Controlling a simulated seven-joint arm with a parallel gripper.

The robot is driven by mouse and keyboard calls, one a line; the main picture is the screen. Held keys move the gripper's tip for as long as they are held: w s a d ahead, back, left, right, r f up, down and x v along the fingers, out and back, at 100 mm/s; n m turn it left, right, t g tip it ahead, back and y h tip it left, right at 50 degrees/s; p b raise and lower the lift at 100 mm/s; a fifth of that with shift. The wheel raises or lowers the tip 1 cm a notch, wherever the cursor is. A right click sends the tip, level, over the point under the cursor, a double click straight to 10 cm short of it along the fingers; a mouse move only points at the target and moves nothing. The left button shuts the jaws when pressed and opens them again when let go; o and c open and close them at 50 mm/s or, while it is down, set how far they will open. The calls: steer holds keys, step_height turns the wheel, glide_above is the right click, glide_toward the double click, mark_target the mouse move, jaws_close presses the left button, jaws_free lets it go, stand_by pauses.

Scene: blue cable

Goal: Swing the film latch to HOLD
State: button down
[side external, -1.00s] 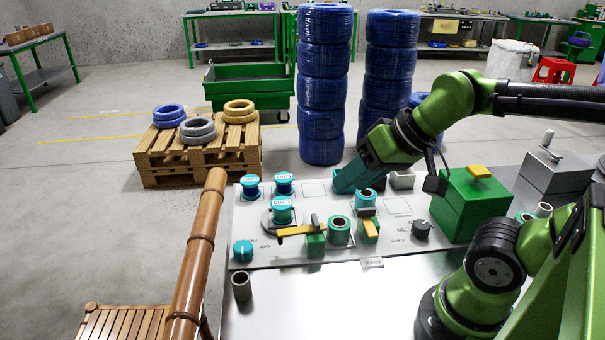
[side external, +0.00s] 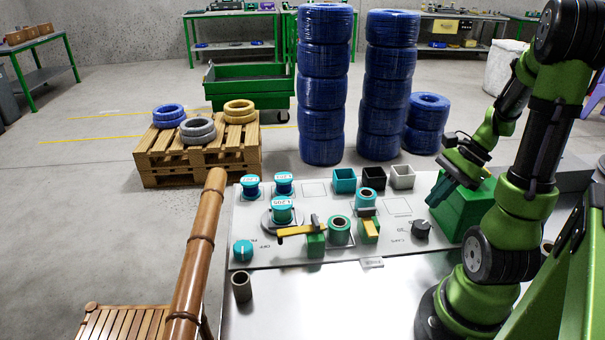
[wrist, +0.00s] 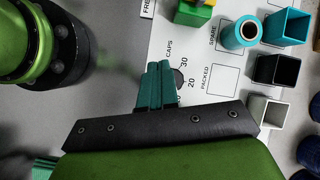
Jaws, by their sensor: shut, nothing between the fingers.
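A yellow lever (side external: 295,230) on a green block (side external: 315,243) points left toward a round grey base with a teal spool. A second green block (side external: 369,231) has a yellow part on top; a green-and-yellow block also shows at the top of the wrist view (wrist: 194,12). I cannot read a HOLD mark, nor tell which part is the film latch. My gripper (side external: 438,198) is shut and empty, above the panel's right end by the green box (side external: 462,212). In the wrist view its teal fingers (wrist: 160,66) are together, partly hiding the dark CAPS knob (wrist: 178,78).
Teal (side external: 344,180), black (side external: 373,177) and white (side external: 402,176) bins stand along the panel's back edge. Teal spools (side external: 282,209) stand at its left. A teal knob (side external: 243,250) is at front left.

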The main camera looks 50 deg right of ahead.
mark_target(367, 228)
steer(key=m, duration=0.1)
steer(key=m+t+y, duration=0.1)
steer(key=d+r+m+t, duration=0.1)
steer(key=m, duration=0.1)
steer(key=shift+s, duration=0.35)
steer(key=x, duration=0.9)
steer(key=shift+w+a+f, duration=0.1)
steer(key=shift+w+a, duration=0.05)
steer(key=shift+a, duration=0.15)
steer(key=shift+w+a+f, duration=0.2)
steer(key=shift+w+a, duration=1)
steer(key=shift+w, duration=0.05)
steer(key=shift+w+a, duration=0.3)
steer(key=shift+w, duration=0.05)
